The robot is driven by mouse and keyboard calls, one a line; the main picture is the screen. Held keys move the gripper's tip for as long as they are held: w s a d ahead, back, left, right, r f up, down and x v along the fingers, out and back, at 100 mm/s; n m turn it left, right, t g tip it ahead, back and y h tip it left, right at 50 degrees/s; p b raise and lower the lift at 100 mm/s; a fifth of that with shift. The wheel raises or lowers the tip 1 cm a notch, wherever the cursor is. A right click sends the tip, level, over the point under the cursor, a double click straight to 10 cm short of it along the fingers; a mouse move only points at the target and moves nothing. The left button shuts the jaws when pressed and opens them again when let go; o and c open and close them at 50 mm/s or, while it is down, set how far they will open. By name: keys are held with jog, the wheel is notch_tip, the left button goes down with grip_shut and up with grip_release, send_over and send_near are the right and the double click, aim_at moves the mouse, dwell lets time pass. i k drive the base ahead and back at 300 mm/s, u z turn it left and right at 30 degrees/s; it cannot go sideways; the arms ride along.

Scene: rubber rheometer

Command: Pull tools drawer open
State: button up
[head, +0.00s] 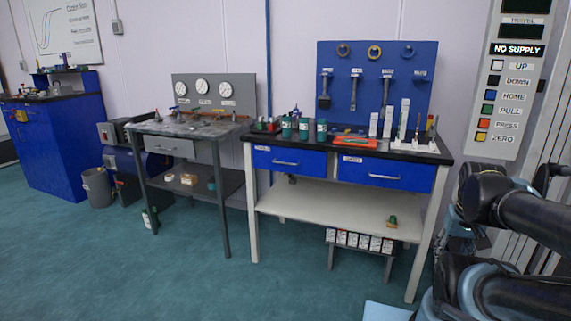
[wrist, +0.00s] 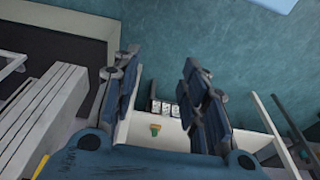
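The workbench with a dark top has two shut blue drawers, a left drawer (head: 289,168) and a right drawer (head: 385,182). Each has a pale bar handle, the left handle (head: 286,163) and the right handle (head: 384,177). Each front carries a small white label that is too small to read, so I cannot tell which is the tools drawer. My gripper (wrist: 160,60) shows in the wrist view with its fingers spread apart and nothing between them. In the head view my dark arm is at the right edge, apart from the drawers; the fingertips cannot be made out there.
A blue pegboard (head: 350,75) with hanging tools stands behind the bench. A low rack of small boxes (head: 360,241) stands beneath its lower shelf (head: 320,208). A grey table (head: 228,152) stands left. A control panel (head: 507,95) is at right. Green floor (head: 120,270) is free in front.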

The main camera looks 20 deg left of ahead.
aim_at(299, 149)
jog(key=k, duration=1.3)
jog(key=z, duration=0.1)
jog(key=i, duration=0.75)
jog(key=u, duration=0.65)
jog(key=i, duration=0.95)
jog(key=u, duration=0.65)
